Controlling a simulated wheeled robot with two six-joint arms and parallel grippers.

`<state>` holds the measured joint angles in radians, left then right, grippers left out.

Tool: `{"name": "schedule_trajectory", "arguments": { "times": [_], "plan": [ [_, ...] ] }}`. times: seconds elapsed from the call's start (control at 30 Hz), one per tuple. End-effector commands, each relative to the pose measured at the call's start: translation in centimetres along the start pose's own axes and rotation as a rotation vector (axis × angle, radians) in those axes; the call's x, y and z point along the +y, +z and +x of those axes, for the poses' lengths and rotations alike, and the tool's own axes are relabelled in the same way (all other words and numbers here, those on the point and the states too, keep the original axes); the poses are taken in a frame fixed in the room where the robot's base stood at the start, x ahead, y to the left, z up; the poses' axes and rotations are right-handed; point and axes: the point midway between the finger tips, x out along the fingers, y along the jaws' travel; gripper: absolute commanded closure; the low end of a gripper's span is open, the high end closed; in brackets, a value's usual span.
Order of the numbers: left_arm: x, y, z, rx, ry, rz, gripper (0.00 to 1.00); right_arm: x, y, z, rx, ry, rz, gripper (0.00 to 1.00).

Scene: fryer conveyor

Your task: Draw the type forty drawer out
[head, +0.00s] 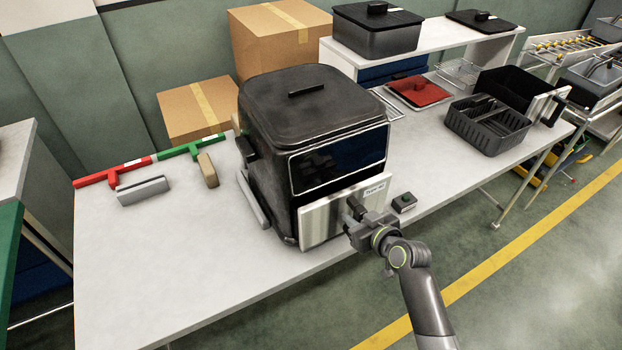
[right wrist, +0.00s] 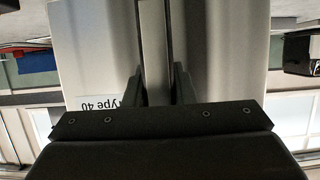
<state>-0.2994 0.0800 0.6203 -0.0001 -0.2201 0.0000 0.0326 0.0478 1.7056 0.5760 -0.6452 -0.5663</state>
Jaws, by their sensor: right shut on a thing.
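A black air fryer (head: 300,110) stands on the white table. Its drawer has a silver front (head: 322,220) with a "Type 40" label at the upper right, and the front sits at the fryer's lower face. My right gripper (head: 354,212) is at the middle of that front, shut on the drawer's handle. In the right wrist view the handle (right wrist: 153,50) runs between the two fingers, with the drawer front (right wrist: 95,60) and its label behind. The fingers hide part of the handle. My left gripper does not show in the head view.
A small grey block with a dark top (head: 404,202) sits right of the drawer front. Red and green T-shaped pieces (head: 113,173) lie at left. The table's front edge is close below the fryer.

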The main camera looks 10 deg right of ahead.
Motion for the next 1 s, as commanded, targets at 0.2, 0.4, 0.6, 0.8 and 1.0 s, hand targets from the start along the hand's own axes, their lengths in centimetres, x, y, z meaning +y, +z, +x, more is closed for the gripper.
{"name": "schedule_trajectory", "arguments": {
  "times": [0.2, 0.4, 0.6, 0.8, 1.0],
  "plan": [
    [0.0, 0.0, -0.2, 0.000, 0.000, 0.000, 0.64, 0.0, 0.4, -1.0, 0.000, 0.001, -0.001, 1.00],
    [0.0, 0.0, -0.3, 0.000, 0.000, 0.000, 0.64, 0.1, 0.8, -1.9, -0.001, 0.001, -0.001, 1.00],
    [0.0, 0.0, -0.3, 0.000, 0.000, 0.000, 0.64, 0.0, 1.1, -2.5, -0.001, 0.000, 0.000, 1.00],
    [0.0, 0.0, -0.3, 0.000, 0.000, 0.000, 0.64, 0.0, 1.1, -2.5, -0.001, 0.000, 0.000, 1.00],
    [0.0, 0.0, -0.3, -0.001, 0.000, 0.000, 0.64, 0.0, 1.1, -2.5, -0.001, 0.000, 0.000, 0.52]
  ]
}}
